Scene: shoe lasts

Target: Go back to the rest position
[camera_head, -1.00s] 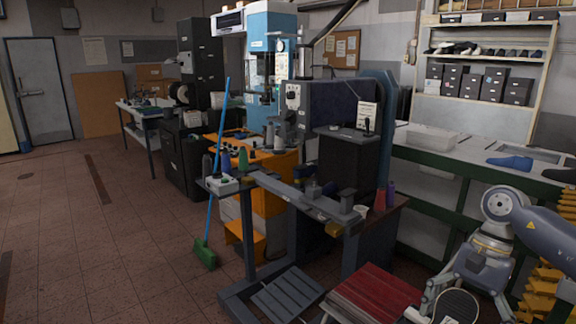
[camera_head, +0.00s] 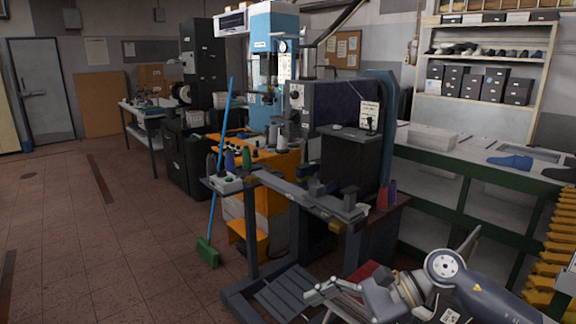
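My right arm comes in from the lower right, and its gripper (camera_head: 322,290) is low in the view, pointing left. It is in front of a red-topped stool (camera_head: 366,270) and a grey slatted step (camera_head: 290,292). The fingers show side-on and small, so I cannot tell how far apart they are. I see nothing clearly held in them. My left gripper is not in view. A blue shoe last (camera_head: 511,161) lies on the bench at the right, with a dark one (camera_head: 562,174) beside it. Both are well away from the gripper.
A long bench with a green frame (camera_head: 440,165) runs along the right. A dark metal work stand (camera_head: 300,200) stands in the middle, near the gripper. The tiled floor at the left is clear.

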